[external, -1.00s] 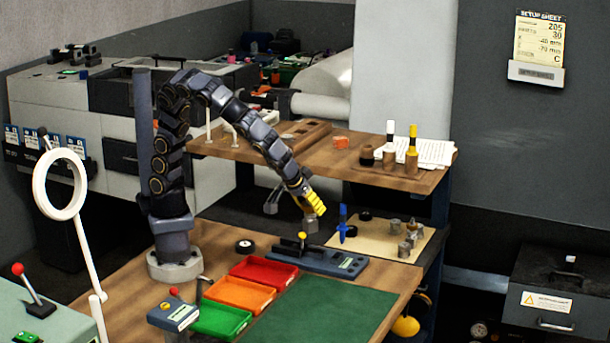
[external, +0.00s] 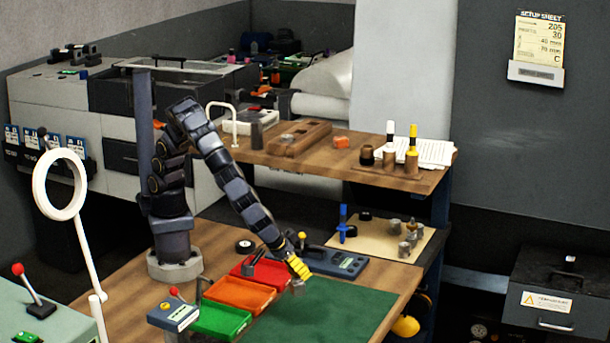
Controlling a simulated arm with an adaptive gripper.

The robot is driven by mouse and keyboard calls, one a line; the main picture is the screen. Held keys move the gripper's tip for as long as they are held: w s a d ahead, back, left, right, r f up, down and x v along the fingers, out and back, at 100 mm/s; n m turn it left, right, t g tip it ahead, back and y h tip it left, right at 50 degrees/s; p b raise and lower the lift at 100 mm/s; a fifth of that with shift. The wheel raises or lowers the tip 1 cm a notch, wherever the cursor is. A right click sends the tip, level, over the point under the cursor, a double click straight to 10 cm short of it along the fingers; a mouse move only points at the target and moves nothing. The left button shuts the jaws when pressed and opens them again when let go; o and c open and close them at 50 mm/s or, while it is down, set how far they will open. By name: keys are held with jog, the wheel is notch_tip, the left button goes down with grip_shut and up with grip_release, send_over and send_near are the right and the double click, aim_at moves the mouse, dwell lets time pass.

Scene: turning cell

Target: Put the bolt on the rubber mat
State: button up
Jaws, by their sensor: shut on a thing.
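My gripper (external: 299,270), with yellow fingers, is shut at the back left part of the green rubber mat (external: 345,313). A small grey piece, the bolt (external: 297,284), shows just under the fingers and is held by them. It is small and partly hidden, so I cannot tell whether it touches the mat. The visible part of the mat is otherwise bare.
Red (external: 262,270), orange (external: 240,294) and green (external: 219,320) trays line the mat's left side. A blue-grey device (external: 335,262) stands behind it. Grey cylinders and a blue tool (external: 343,225) stand on a tan sheet (external: 375,240) at the back right.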

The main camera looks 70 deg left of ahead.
jog(key=shift+w+d+f, duration=0.55)
jog(key=shift+d+f, duration=0.3)
jog(key=shift+f, duration=0.7)
jog(key=shift+w+d+f, duration=0.6)
jog(key=shift+d+f, duration=0.25)
jog(key=shift+f, duration=0.75)
jog(key=shift+w+d+f, duration=0.55)
jog(key=shift+d+f, duration=0.3)
jog(key=shift+f, duration=0.7)
jog(key=shift+f, duration=0.15)
jog(key=o, duration=1.1)
jog(key=shift+c, duration=0.2)
